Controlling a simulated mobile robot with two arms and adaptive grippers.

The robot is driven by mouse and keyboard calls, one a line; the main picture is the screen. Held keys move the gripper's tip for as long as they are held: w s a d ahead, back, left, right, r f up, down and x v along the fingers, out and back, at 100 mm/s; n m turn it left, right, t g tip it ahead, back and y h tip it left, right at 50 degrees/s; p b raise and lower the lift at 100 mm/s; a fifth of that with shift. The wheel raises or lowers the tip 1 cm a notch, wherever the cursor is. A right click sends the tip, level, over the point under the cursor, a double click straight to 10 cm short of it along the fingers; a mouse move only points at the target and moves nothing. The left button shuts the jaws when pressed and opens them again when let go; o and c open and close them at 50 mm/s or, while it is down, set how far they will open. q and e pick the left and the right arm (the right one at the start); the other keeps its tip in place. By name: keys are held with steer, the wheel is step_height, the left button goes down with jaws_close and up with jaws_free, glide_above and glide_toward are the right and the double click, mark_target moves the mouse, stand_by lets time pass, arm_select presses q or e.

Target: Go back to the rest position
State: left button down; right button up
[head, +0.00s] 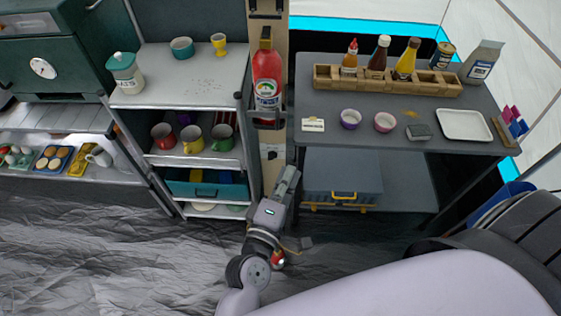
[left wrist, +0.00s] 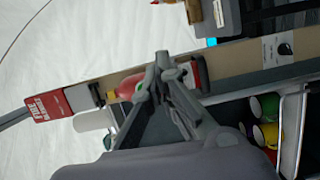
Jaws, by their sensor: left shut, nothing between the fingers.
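My left gripper (head: 291,175) is in the head view, low in front of the wooden post (head: 272,160) between the shelf unit and the grey table. In the left wrist view its fingers (left wrist: 163,62) are together with nothing between them. The red fire extinguisher (head: 266,80) hangs on the post above the gripper. It also shows in the left wrist view (left wrist: 127,88), behind the fingers. The gripper appears apart from the extinguisher. My right gripper is in neither view.
The metal shelf unit (head: 190,95) holds mugs and a teal drawer. The grey table (head: 305,140) carries a wooden bottle rack (head: 390,83), two small bowls and a white tray (head: 465,124). A grey box (head: 342,172) sits below. The floor (head: 100,255) at left is clear.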

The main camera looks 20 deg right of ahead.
arm_select(q)
steer(key=s+a+f+m+g+y, duration=0.25)
steer(key=a+f, duration=0.25)
steer(key=f, duration=0.7)
steer(key=s+a+f+m+g+y, duration=0.1)
steer(key=s+a+f+m+y, duration=0.3)
steer(key=f, duration=0.7)
steer(key=s+a+f+g, duration=0.1)
steer(key=a+f+g, duration=0.1)
steer(key=a+f, duration=0.75)
steer(key=s+a+f+m+g+y, duration=0.2)
steer(key=s+a+f+g, duration=0.1)
steer(key=s+a+f, duration=0.6)
steer(key=s+a+f+m+g+y, duration=0.3)
steer(key=s+a+f, duration=0.7)
steer(key=s+a, duration=0.2)
steer(key=s, duration=0.2)
steer(key=shift+s+a+y, duration=0.3)
steer(key=shift+s+y, duration=0.05)
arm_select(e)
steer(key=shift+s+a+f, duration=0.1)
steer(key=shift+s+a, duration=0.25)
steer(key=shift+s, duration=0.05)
arm_select(q)
steer(key=shift+g, duration=0.25)
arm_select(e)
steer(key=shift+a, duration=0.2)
